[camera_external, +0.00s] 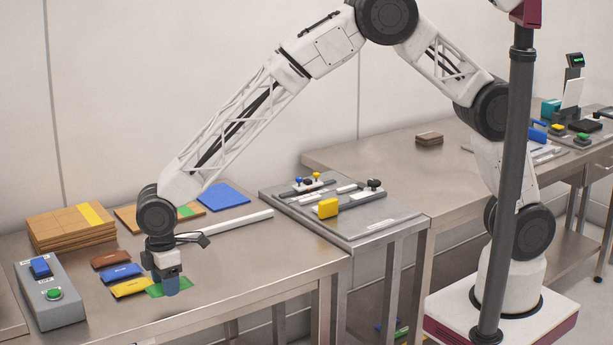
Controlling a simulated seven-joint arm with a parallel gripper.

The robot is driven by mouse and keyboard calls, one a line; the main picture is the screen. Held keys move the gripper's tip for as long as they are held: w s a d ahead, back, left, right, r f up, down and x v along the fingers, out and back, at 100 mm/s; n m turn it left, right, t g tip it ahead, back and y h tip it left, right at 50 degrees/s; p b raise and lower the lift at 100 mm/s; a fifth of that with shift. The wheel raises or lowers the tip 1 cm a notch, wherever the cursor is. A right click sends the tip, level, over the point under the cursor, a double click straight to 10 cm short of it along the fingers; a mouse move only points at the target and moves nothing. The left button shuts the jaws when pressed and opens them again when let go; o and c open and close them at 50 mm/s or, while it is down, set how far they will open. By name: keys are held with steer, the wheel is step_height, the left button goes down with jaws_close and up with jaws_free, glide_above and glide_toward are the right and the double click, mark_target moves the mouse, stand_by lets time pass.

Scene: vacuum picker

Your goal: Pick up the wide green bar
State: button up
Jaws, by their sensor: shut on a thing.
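The wide green bar (155,290) lies at the front of the left steel table, next to a yellow bar. The tip is shut on the green bar. Parts of the bar show to the left and right of the tip. The bar looks to be at or very near the table surface; I cannot tell whether there is a gap below it.
Yellow (132,287), blue (121,272) and brown (110,258) bars lie just left. A grey switch box (60,310) stands front left. Stacked brown boards (70,238), a blue sheet (224,196) and a white rod (235,223) lie behind. The table right of my gripper is clear.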

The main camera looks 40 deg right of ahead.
steer(key=s+d, duration=0.1)
steer(key=d, duration=0.2)
steer(key=s+d, duration=0.2)
steer(key=d, duration=0.1)
steer(key=s+d+r, duration=0.1)
steer(key=d, duration=0.2)
steer(key=shift+s, duration=0.15)
